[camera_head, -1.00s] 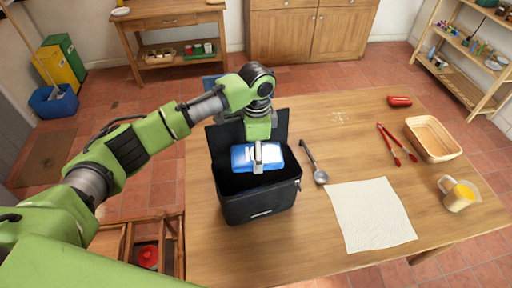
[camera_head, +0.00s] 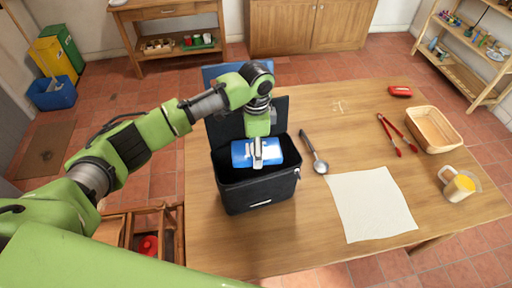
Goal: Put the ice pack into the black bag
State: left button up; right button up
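The black bag (camera_head: 258,193) stands open on the left part of the wooden table, its lid raised at the back. The ice pack (camera_head: 240,154) is blue with white markings. My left gripper (camera_head: 257,160) reaches down from the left arm and is shut on the ice pack, which it holds at the bag's opening. The pack's far face and the bag's inside are partly hidden. My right gripper is not in view.
A ladle (camera_head: 314,155) lies just right of the bag, and a white cloth (camera_head: 370,204) lies farther right. Red tongs (camera_head: 396,134), a wicker basket (camera_head: 433,129), a yellow-filled jug (camera_head: 458,186) and a red item (camera_head: 400,91) are on the right side.

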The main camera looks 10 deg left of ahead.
pick_arm(q)
jog(key=o, duration=0.3)
jog(key=shift+o, duration=0.2)
jog(key=shift+r, duration=0.1)
notch_tip(320, 180, up, 12)
dwell(1.0)
